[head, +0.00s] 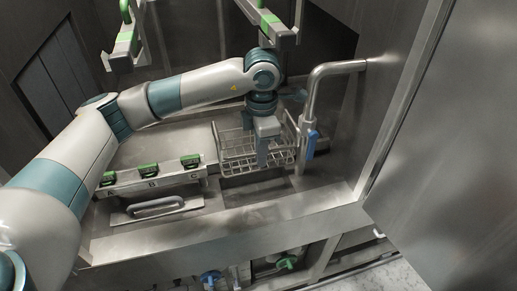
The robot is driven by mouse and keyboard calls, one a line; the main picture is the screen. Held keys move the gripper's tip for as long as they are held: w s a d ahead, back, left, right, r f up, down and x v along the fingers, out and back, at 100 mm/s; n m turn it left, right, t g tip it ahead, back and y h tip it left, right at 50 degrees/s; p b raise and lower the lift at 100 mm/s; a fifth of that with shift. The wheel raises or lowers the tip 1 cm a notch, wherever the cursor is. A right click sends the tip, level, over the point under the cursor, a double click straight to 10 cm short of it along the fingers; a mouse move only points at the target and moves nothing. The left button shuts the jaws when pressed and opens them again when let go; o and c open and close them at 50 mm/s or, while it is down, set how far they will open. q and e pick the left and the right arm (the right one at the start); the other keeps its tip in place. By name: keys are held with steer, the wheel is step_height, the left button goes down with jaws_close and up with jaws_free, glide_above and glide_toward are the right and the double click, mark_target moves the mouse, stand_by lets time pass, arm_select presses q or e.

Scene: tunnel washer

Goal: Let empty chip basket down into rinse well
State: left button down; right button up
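The empty wire chip basket (238,152) is at the middle of the head view, over a dark rectangular opening in the steel deck, which looks like the rinse well (254,188). Its lower edge is near the opening; how far it sits in or above it is hard to judge. My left gripper (264,160) points down at the basket's right part, its fingers overlapping the wires. Whether the fingers are closed on the basket is not clear. My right gripper is not in view.
A bent steel pipe with a blue lever (311,144) stands close to the basket's right. Green-topped clips (146,172) marked with letters line the deck at left, above a grey handle (155,207). Metal brackets with green parts (128,40) hang behind. A steel panel (450,150) bounds the right.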

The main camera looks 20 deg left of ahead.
mark_target(261, 169)
arm_select(q)
steer(key=shift+w+r, duration=0.3)
steer(key=shift+r, duration=0.2)
steer(key=shift+f, duration=0.25)
steer(key=shift+w+a+f+b, duration=0.1)
steer(key=shift+f+b, duration=0.2)
steer(key=shift+f, duration=1.6)
steer(key=shift+f+b, duration=0.5)
steer(key=shift+f, duration=0.95)
steer(key=shift+f+b, duration=2.85)
steer(key=shift+f, duration=2.4)
steer(key=shift+s, duration=0.2)
